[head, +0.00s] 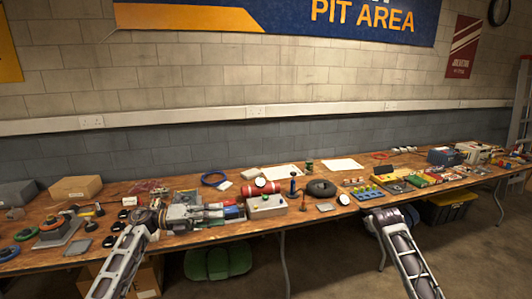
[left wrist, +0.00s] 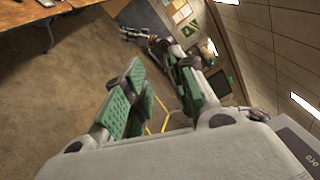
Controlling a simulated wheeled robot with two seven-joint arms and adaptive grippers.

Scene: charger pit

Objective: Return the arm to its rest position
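My left arm comes in from the lower left of the head view, and my left gripper (head: 218,212) points right over the front of the workbench (head: 262,226). In the left wrist view its green-padded fingers (left wrist: 162,95) stand apart with nothing held between them; floor and wall show through the gap. My right arm (head: 406,252) rises from the lower right of the head view to the bench's front edge; its gripper does not show clearly there. A dark arm-like shape (left wrist: 150,40) beyond the left fingers may be my right arm, too small to read its fingers.
A green bin (head: 218,262) and a black-and-yellow crate (head: 449,207) stand underneath. A ladder (head: 520,105) is at far right.

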